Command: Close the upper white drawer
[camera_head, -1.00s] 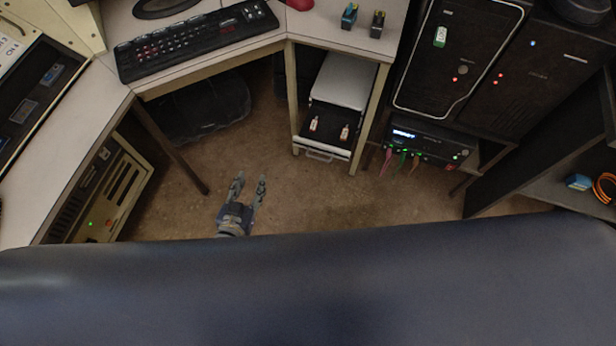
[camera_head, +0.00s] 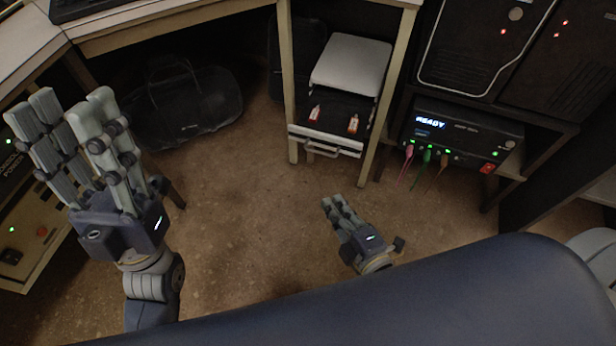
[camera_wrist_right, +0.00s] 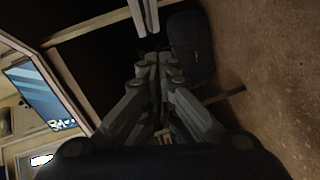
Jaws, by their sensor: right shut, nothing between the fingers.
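The upper white drawer (camera_head: 325,143) stands open from the white-topped cabinet (camera_head: 352,65) under the desk. Its front bears a handle (camera_head: 322,150), and two small red-and-white items (camera_head: 353,123) show in its dark interior. My right gripper (camera_head: 336,202) is shut and empty, below the drawer front in the head view and apart from it. Its closed fingers also show in the right wrist view (camera_wrist_right: 153,62). My left gripper (camera_head: 70,108) is large at the left, with its fingers spread apart and empty, far from the drawer.
Desk legs (camera_head: 288,90) flank the cabinet. A dark bag (camera_head: 185,105) lies under the desk. A lit READY unit (camera_head: 455,132) with coloured cables stands right of the cabinet. The brown floor before the drawer is clear.

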